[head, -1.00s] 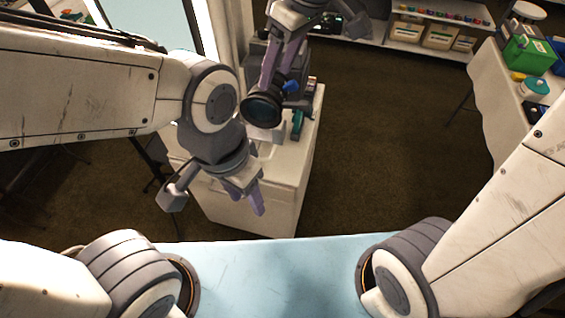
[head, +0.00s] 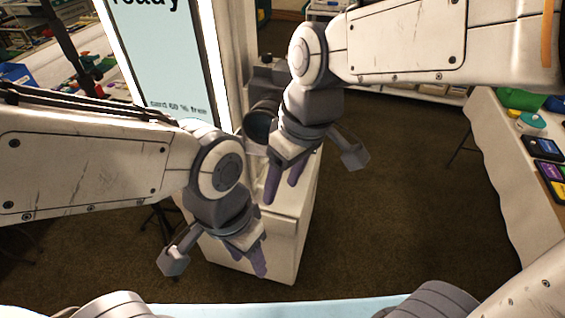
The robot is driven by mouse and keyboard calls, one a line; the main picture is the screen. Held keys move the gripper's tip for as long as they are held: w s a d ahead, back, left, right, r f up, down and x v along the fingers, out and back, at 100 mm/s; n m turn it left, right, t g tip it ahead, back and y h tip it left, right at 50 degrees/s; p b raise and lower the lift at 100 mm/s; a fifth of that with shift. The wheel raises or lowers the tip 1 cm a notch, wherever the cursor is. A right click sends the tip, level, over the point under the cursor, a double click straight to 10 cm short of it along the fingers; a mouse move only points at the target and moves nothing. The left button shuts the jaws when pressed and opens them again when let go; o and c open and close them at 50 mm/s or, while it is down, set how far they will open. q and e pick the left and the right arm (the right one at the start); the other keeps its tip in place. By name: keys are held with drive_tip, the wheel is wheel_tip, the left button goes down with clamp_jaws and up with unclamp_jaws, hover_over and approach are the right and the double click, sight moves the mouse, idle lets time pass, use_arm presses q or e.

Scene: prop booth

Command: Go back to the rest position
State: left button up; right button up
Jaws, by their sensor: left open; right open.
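My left gripper (head: 251,262) hangs open and empty in the lower middle of the head view, in front of the white cabinet (head: 283,245). My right gripper (head: 283,184) is open and empty, higher and a little to the right, in front of the cabinet's upper part. Its fingers point down. The two grippers are apart. A dark round lens-like part (head: 258,122) shows left of my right gripper, and my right arm hides much of the cabinet's top.
A tall lit panel (head: 165,65) reading "ready" stands behind my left arm. A white-covered table (head: 495,150) at right bears a teal-lidded pot (head: 530,122) and several coloured boxes. Another table with a blue bin (head: 15,73) is at far left. Brown floor (head: 400,190) is open between.

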drive_tip(key=shift+s+f, duration=0.2)
idle(0.3)
